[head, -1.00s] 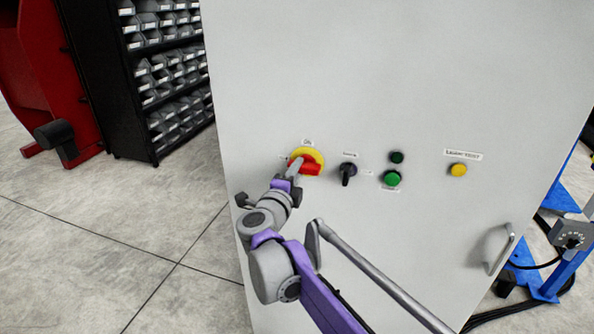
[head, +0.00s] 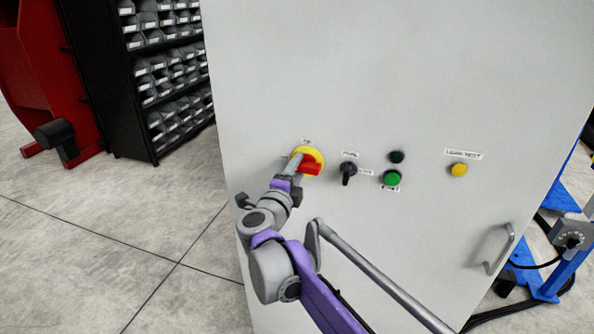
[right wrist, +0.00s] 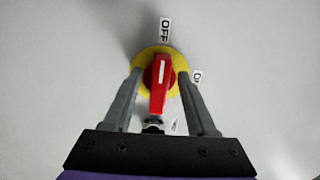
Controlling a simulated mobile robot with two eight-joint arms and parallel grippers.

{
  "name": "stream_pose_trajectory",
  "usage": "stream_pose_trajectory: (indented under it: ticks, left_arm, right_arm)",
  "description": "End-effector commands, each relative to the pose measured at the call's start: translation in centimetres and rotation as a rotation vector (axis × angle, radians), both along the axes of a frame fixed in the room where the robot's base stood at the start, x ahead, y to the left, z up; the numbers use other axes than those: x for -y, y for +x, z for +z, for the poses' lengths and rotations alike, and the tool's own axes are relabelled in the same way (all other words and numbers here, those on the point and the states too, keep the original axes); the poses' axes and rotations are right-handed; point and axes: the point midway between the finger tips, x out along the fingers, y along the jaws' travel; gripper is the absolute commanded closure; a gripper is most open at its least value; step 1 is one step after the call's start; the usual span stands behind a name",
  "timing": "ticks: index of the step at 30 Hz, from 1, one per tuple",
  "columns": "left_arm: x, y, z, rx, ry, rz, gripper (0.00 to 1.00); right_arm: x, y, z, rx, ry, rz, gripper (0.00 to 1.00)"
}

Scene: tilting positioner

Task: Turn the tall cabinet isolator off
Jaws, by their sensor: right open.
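The isolator is a red handle (head: 311,168) on a yellow disc (head: 318,156), on the left part of the grey cabinet's front (head: 400,80). In the head view the handle lies roughly level. In the right wrist view the red handle (right wrist: 160,85) stands upright in the picture, its white-marked end toward the OFF label (right wrist: 165,31). The ON label (right wrist: 197,76) is to the right of the disc. My right gripper (right wrist: 159,76) is open, one finger on each side of the handle with gaps showing. In the head view its fingers partly hide the handle. My left gripper is out of view.
Right of the isolator are a black selector (head: 348,170), a dark green lamp (head: 397,157), a green button (head: 392,178) and a yellow button (head: 459,170). A door handle (head: 497,250) sticks out lower right. A bin rack (head: 150,80) stands left behind.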

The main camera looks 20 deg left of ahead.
Motion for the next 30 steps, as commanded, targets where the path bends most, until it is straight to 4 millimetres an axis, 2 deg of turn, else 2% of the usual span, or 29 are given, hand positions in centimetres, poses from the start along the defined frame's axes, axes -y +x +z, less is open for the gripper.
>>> stream_pose_trajectory:
  ticks: [5, 12, 18, 22, 30]
  left_arm:
    - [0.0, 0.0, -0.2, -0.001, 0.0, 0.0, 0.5]
    - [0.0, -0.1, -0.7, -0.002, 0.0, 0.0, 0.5]
    - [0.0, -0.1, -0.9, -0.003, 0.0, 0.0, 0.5]
    - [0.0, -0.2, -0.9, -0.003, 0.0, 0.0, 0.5]
    - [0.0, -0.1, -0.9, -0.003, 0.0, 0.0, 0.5]
  right_arm:
    - [-0.2, -2.0, 0.0, 0.0, 0.001, 0.003, 0.43]
    - [-0.3, -6.9, -0.1, 0.0, 0.001, 0.003, 0.43]
    - [-0.4, -9.9, 0.0, 0.0, 0.0, 0.003, 0.43]
    - [-0.4, -10.6, 0.0, 0.0, -0.001, 0.0, 0.43]
    - [-0.4, -10.7, 0.0, 0.0, -0.001, 0.0, 0.43]
